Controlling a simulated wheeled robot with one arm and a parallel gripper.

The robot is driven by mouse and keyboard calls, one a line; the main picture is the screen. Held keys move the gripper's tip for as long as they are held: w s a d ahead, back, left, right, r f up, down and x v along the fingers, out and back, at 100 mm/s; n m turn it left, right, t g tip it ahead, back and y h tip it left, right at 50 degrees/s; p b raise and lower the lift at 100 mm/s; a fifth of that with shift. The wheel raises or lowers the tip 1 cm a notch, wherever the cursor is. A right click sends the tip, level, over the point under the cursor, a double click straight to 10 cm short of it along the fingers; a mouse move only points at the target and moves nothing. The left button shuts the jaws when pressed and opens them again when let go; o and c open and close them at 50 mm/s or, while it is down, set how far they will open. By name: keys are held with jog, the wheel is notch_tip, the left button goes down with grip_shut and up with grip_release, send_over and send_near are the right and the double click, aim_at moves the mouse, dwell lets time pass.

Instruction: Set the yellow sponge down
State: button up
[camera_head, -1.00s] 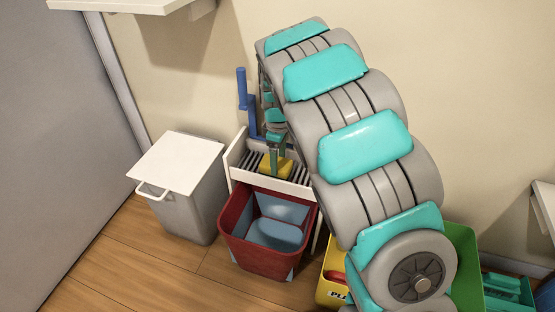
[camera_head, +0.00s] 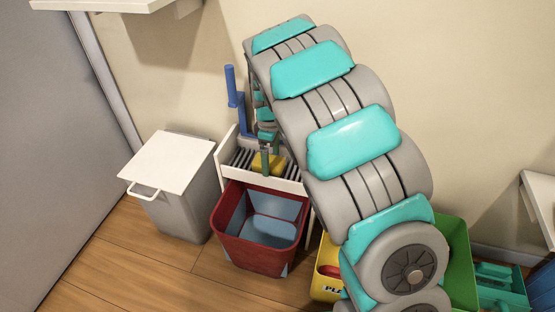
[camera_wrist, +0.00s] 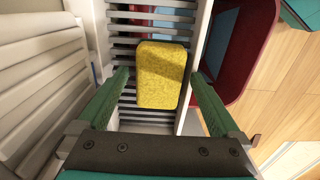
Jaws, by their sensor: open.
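The yellow sponge (camera_wrist: 162,75) lies on the dark slatted rack (camera_wrist: 120,32) in the wrist view. In the head view the sponge (camera_head: 268,163) shows on the rack of the white stand (camera_head: 283,184), partly hidden by my gripper. My gripper (camera_wrist: 160,78) is open, with one green finger on each side of the sponge. There is a visible gap between the sponge and each finger. In the head view my gripper (camera_head: 265,150) is small and points down at the sponge.
A red bin (camera_head: 255,254) with blue inside stands in front of the stand. A grey bin with a white lid (camera_head: 170,163) is to the left. A blue-handled tool (camera_head: 232,88) rises behind the rack. Yellow (camera_head: 325,287) and green (camera_head: 459,262) bins stand at right.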

aim_at(276, 163)
jog(key=shift+r, duration=0.1)
jog(key=r, duration=0.7)
jog(key=shift+s+d+r+p, duration=0.1)
jog(key=shift+d+r+p, duration=0.1)
jog(key=shift+d+p, duration=0.2)
jog(key=shift+s+d+r, duration=0.25)
jog(key=shift+s+r, duration=0.05)
jog(key=s+d+r+m+g, duration=0.1)
jog(key=s+d+m, duration=0.25)
jog(key=s, duration=0.85)
jog(key=s+d+r+m, duration=0.1)
jog(key=s+d+m, duration=0.3)
jog(key=s, duration=0.8)
jog(key=s+d+r+m+g, duration=0.15)
jog(key=s+m, duration=0.45)
jog(key=s, duration=0.6)
jog(key=s+p+v, duration=0.1)
jog(key=p+v, duration=0.5)
jog(key=p, duration=0.1)
jog(key=shift+s+r+t, duration=0.3)
jog(key=shift+r+t, duration=0.05)
jog(key=shift+r, duration=0.05)
